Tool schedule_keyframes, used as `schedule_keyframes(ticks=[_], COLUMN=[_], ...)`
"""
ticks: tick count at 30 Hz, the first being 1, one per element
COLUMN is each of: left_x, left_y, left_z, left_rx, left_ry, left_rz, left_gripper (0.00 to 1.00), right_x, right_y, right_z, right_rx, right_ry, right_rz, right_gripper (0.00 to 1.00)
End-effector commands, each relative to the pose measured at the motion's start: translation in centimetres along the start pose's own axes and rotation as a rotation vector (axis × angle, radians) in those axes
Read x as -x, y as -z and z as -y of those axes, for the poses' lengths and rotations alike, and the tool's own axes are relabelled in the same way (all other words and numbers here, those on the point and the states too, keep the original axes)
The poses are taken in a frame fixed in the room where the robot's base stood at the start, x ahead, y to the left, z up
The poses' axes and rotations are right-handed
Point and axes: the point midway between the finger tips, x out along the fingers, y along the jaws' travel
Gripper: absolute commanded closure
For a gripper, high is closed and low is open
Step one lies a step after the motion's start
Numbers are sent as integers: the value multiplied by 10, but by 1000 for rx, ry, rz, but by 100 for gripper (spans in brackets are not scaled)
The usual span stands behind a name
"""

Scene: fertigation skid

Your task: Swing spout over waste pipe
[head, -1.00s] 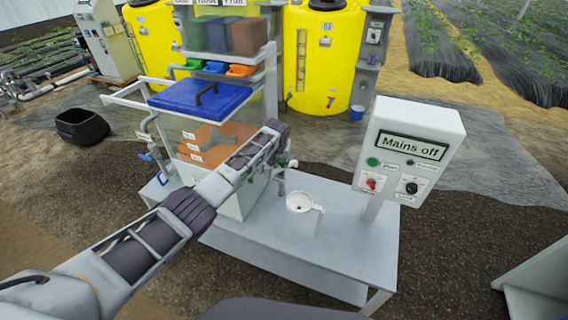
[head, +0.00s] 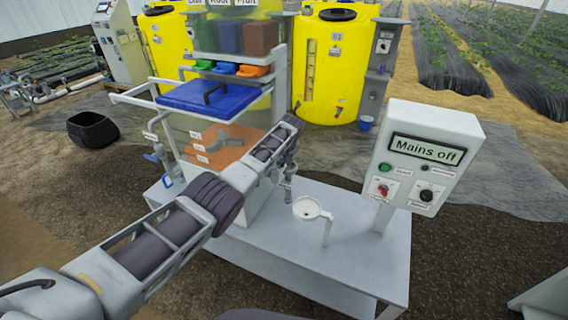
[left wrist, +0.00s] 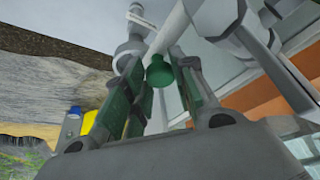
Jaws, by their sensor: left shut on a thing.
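The waste pipe (head: 306,208) shows in the head view as a white round funnel with a bent side arm, on the grey bench to the right of my left arm. My left gripper (head: 291,140) is at the far end of that arm, beside the tank, and mostly hidden by it. In the left wrist view my left gripper (left wrist: 155,62) has its green-padded fingers around the spout (left wrist: 160,38), a pale pipe with a green rounded end. The spout is not clearly seen in the head view. My right gripper is not in view.
The control box (head: 421,156) reading "Mains off" stands at the bench's right. The tank with the blue lid (head: 208,93) is left of the gripper. Yellow tanks (head: 335,65) stand behind. The bench top (head: 350,255) is clear around the funnel.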

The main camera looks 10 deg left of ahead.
Motion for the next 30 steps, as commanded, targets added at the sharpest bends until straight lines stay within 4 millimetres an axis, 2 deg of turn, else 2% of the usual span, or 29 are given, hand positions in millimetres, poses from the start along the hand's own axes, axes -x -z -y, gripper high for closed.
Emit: schedule_keyframes(ticks=[16,17,21,30], left_x=[3,3,2,1], left_y=[9,9,7,4], left_z=[2,2,2,2], left_rx=[25,25,24,23], left_ry=[7,7,8,9], left_rz=[-13,-14,-10,-5], left_gripper=[100,70,52,51], right_x=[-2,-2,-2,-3], right_y=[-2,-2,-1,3], right_z=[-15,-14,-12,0], right_rx=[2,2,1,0], right_ry=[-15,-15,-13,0], right_rz=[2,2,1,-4], right_gripper=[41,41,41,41])
